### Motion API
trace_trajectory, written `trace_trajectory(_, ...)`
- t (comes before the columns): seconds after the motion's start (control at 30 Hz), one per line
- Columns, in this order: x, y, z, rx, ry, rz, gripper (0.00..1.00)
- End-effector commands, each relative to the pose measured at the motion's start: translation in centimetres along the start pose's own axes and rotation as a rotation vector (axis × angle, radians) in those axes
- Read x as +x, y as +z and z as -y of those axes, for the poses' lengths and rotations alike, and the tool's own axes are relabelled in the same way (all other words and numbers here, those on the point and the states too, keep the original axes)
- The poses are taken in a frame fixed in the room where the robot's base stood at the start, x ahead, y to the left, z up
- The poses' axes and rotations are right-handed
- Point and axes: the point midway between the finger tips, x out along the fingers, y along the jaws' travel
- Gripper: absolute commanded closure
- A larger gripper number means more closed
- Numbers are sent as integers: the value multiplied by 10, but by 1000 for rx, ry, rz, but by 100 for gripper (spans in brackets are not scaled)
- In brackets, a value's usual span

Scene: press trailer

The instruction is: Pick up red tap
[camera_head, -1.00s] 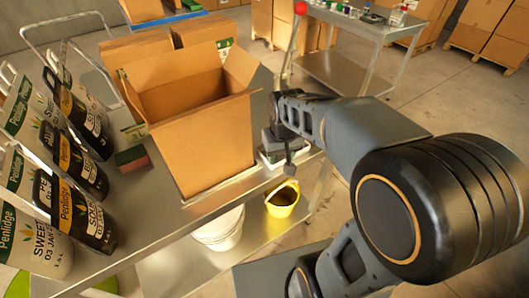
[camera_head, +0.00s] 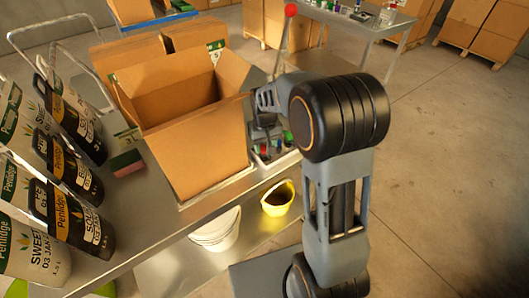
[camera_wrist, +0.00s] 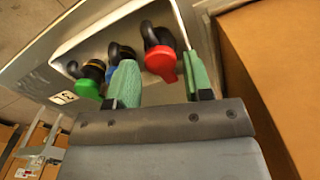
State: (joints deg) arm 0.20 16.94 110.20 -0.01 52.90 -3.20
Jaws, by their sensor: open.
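The red tap (camera_wrist: 161,62) has a dark curved top and lies in a pale tray (camera_wrist: 75,45). My gripper (camera_wrist: 160,75) is open, with one green finger pad on either side of the red tap in the wrist view. The fingers look close to the tap, but I cannot tell whether either touches it. In the head view the tray's small coloured items (camera_head: 288,138) show beside my arm.
An open cardboard box (camera_head: 200,150) stands right beside the tray, and its wall (camera_wrist: 270,60) fills the right of the wrist view. Several Penlidge containers (camera_head: 75,215) stand at the left. A yellow bucket (camera_head: 278,205) and a white bucket (camera_head: 217,232) are on the lower shelf.

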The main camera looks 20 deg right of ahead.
Motion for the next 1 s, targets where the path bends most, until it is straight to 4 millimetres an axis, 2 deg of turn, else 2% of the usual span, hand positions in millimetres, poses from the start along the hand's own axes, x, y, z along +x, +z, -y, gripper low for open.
trace_trajectory(0.17,14,0,0,0,0,1,53)
trace_trajectory(0.43,16,0,0,0,0,-1,54)
trace_trajectory(0.8,15,0,0,0,0,-1,89)
trace_trajectory(1.0,15,0,0,0,0,-1,89)
